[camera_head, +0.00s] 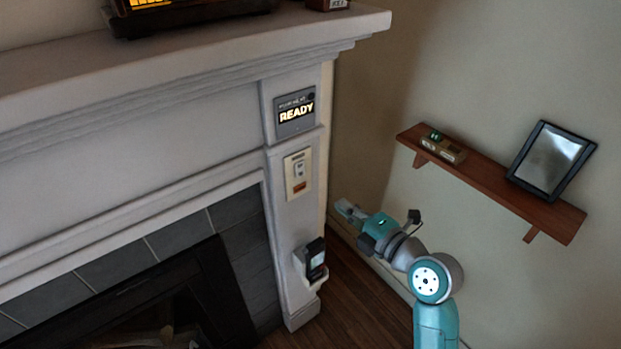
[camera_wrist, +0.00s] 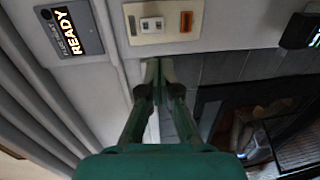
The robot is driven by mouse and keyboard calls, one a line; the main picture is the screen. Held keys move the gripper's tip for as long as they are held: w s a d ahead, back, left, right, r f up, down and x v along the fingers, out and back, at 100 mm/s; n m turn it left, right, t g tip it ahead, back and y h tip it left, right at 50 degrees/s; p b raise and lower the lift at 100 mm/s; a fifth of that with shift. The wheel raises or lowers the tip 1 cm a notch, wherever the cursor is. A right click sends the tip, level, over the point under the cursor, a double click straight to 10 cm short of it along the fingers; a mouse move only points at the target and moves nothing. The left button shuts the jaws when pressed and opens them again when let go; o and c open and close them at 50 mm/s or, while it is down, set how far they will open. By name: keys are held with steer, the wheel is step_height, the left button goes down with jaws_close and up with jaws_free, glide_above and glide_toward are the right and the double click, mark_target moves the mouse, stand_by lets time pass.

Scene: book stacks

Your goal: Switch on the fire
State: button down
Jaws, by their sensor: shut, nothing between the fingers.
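A cream switch plate (camera_head: 298,173) with a small white switch is on the fireplace's right pillar. In the wrist view the plate (camera_wrist: 170,34) also shows an orange-brown window beside the white switch. Above it in the head view is a grey panel (camera_head: 284,128) with a lit "READY" display. The fireplace opening (camera_head: 215,285) is dark, with no flame visible; logs show inside it in the wrist view. My gripper (camera_head: 343,207) is right of the pillar in the head view. In the wrist view my gripper (camera_wrist: 155,66) is shut and empty, its tips appearing just below the plate; contact cannot be told.
A black device in a white holder (camera_head: 314,262) sits low on the pillar. The mantel (camera_head: 200,55) juts out above. A wooden wall shelf (camera_head: 490,183) at the right carries a small clock-like box (camera_head: 445,148) and a framed picture (camera_head: 550,161).

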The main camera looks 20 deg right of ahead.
mark_target(300, 176)
steer(key=shift+w, duration=0.1)
steer(key=x, duration=1.3)
steer(key=shift+w+a+f, duration=0.1)
steer(key=shift+w+a, duration=0.1)
steer(key=shift+w, duration=0.15)
steer(key=shift+w, duration=0.1)
steer(key=shift+w+a+f, duration=0.1)
steer(key=shift+w, duration=0.05)
